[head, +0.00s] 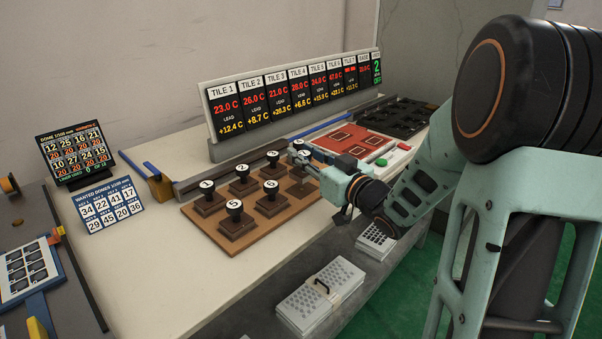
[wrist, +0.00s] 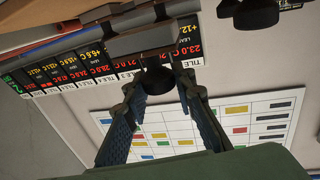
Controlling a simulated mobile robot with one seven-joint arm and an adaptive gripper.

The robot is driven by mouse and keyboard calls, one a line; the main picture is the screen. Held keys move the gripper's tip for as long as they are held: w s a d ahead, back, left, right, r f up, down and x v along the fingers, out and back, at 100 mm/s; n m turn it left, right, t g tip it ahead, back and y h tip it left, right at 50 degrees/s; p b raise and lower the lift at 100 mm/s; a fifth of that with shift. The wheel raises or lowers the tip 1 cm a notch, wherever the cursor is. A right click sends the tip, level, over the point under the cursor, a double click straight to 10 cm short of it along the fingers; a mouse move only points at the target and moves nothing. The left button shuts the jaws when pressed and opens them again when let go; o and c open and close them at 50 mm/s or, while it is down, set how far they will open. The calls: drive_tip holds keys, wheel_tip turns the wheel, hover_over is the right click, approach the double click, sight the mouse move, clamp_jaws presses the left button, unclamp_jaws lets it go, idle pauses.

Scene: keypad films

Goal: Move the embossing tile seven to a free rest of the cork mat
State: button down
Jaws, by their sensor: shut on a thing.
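The brown cork mat (head: 190,212) lies on the bench in the head view. Dark embossing tiles with round numbered knobs stand on it, among them tile one (head: 207,199), two (head: 243,184), three (head: 273,170), five (head: 236,221) and six (head: 271,203). My gripper (head: 303,158) is over the mat's far right part. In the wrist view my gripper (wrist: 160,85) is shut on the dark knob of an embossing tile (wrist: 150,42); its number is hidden. Another tile's knob (wrist: 255,17) shows at the upper right. The mat's right end, near my gripper, shows bare board.
A long temperature display (head: 290,93) stands behind the mat, with a dark rail (head: 225,172) before it. A red-plated press bed (head: 345,138) and a dark tray (head: 400,117) lie at the right. Two small boards (head: 75,152) (head: 108,205) stand at the left. Bare bench lies in front.

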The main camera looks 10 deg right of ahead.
drive_tip(key=shift+w+f, duration=0.15)
drive_tip(key=shift+f, duration=0.05)
drive_tip(key=shift+w+a+f+b, duration=0.15)
drive_tip(key=shift+f+b, duration=0.35)
drive_tip(key=shift+f, duration=0.4)
drive_tip(key=shift+w+f+b, duration=0.1)
drive_tip(key=shift+f+b, duration=0.35)
drive_tip(key=shift+f, duration=0.4)
drive_tip(key=shift+f, duration=0.1)
drive_tip(key=shift+f, duration=0.15)
drive_tip(key=c, duration=1.6)
unclamp_jaws()
drive_tip(key=shift+s+r, duration=0.2)
drive_tip(key=shift+r, duration=0.1)
drive_tip(key=p+v, duration=0.2)
drive_tip(key=v, duration=0.9)
drive_tip(key=shift+s+d, duration=0.25)
drive_tip(key=shift+s, duration=0.05)
